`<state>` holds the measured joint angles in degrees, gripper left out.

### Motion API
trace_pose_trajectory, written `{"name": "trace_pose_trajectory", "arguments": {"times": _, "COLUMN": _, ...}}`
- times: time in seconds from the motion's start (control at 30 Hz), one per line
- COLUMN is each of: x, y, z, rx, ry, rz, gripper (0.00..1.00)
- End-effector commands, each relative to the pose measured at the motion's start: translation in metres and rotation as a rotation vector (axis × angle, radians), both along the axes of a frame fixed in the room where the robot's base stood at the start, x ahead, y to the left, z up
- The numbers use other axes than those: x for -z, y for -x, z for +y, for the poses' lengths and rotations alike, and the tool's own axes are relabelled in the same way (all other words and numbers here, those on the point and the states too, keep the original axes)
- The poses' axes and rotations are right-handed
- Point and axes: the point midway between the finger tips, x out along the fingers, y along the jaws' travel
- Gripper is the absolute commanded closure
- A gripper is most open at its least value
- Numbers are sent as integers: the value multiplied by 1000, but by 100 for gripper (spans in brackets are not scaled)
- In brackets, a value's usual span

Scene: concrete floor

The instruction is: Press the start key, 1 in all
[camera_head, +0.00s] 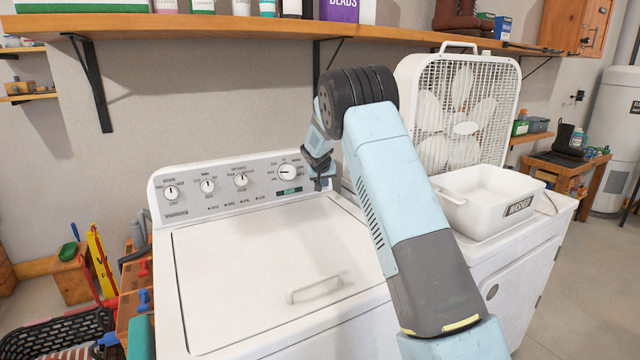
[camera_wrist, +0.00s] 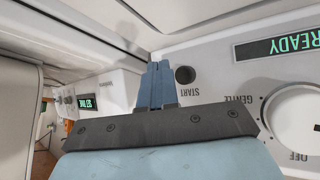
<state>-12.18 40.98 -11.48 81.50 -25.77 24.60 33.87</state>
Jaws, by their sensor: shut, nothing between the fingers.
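The start key (camera_wrist: 185,75) is a dark round button on the white washer panel, with the word START beside it in the wrist view. My gripper (camera_wrist: 158,66) is shut and empty, its blue fingertips just left of the key in that view. I cannot tell whether they touch the panel. In the head view my gripper (camera_head: 320,182) is at the right end of the control panel (camera_head: 222,188), where the key cannot be made out. The green display (camera_wrist: 280,46) reads READY, upside down in the wrist view.
Several knobs, one a large dial (camera_head: 288,172), line the panel. The washer lid (camera_head: 270,270) is closed. A white basin (camera_head: 490,197) and a box fan (camera_head: 458,105) stand on the machine at right. A wooden shelf (camera_head: 240,29) with bottles runs above my arm.

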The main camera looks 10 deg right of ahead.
Motion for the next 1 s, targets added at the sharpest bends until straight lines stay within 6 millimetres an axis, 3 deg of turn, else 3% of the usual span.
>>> {"name": "trace_pose_trajectory", "arguments": {"times": 0.3, "x": 7, "y": -19, "z": 6, "rx": 0, "ry": 0, "rz": 0, "gripper": 100}}
{"name": "trace_pose_trajectory", "arguments": {"times": 1.0, "x": 7, "y": -20, "z": 6, "rx": 1, "ry": -1, "rz": 0, "gripper": 100}}
